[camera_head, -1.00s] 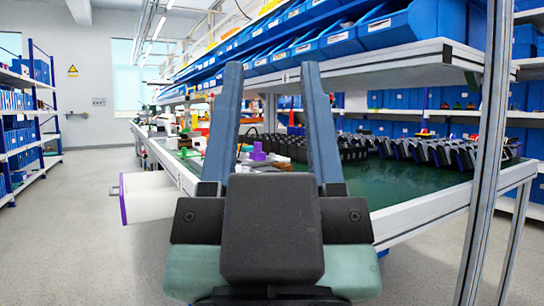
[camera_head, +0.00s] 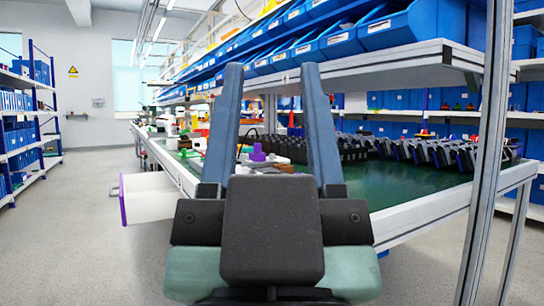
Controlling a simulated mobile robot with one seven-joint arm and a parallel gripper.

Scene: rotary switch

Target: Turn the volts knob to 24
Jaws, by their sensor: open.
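My gripper (camera_head: 272,72) is in the middle of the view, its two long blue-grey fingers pointing away from me and standing wide apart. It is open and nothing shows between the fingertips. A small purple knob-like part (camera_head: 258,153) shows between the fingers, on or above the green-topped workbench (camera_head: 405,190). I cannot tell whether it is the volts knob. No volts marking or number 24 is readable from here.
A white drawer (camera_head: 150,196) with a purple edge sticks out from the bench's left side. Rows of black parts (camera_head: 430,150) stand on the bench. A shelf of blue bins (camera_head: 365,30) hangs above. The floor aisle (camera_head: 90,220) at left is clear.

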